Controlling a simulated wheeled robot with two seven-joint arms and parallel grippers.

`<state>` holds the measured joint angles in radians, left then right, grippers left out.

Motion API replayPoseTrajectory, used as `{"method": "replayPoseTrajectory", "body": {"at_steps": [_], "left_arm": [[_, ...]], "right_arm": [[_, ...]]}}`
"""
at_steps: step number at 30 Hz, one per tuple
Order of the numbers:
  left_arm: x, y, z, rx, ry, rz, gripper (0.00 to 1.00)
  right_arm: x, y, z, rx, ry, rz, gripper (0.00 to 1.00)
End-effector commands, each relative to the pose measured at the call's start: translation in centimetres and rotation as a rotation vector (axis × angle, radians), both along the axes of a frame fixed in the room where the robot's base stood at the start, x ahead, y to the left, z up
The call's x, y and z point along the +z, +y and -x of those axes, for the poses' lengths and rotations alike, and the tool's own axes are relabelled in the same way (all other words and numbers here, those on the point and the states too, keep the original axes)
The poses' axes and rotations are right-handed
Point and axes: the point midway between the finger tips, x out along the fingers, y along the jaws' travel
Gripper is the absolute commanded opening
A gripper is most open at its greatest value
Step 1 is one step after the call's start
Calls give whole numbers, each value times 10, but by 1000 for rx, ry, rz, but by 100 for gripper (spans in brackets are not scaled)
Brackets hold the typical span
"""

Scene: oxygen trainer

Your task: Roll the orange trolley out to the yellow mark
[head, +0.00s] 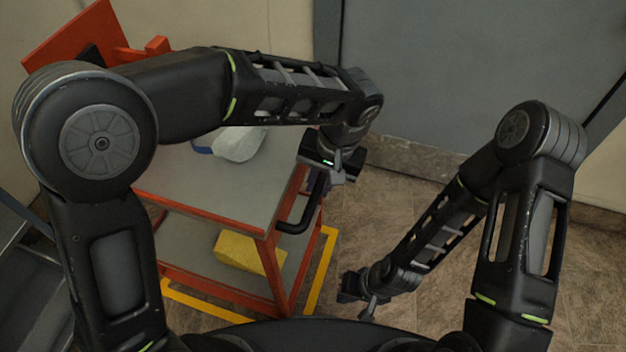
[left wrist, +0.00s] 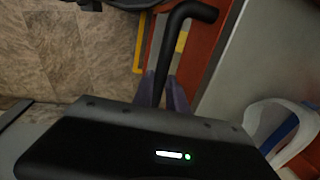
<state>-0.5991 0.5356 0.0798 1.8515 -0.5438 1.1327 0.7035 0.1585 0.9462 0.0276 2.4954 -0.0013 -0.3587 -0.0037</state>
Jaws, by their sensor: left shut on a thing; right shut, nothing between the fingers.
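The orange trolley (head: 215,190) stands at the left in the head view, with a grey top, an orange frame and a lower shelf. Its black handle (head: 292,222) sticks out from the right side of the top and also shows in the left wrist view (left wrist: 172,40). My left gripper (head: 325,180) is shut on the handle; its purple fingers flank the bar in the left wrist view. A yellow mark (head: 325,268) on the floor runs along the trolley's right and front sides. My right gripper (head: 358,298) is shut and empty, low over the floor, right of the trolley.
A white and blue item (head: 238,143) lies on the trolley's top, and a yellow block (head: 245,253) on its lower shelf. A grey door or panel (head: 450,80) and wall stand behind. The tiled floor (head: 390,200) right of the trolley is clear.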

Motion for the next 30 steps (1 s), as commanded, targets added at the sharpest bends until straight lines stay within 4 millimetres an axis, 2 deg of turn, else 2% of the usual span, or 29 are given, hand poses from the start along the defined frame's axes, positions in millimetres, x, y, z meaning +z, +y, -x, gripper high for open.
{"method": "replayPoseTrajectory", "body": {"at_steps": [11,12,19,30], "left_arm": [[0,-1,0,2,-1,-1,0],[0,-1,0,2,-1,0,20],[0,-1,0,2,-1,0,38],[5,-2,0,1,-2,1,40]], "right_arm": [[0,0,0,0,0,0,0],[0,0,0,0,0,0,0],[0,0,0,0,0,0,0],[1,0,0,0,0,0,0]]}}
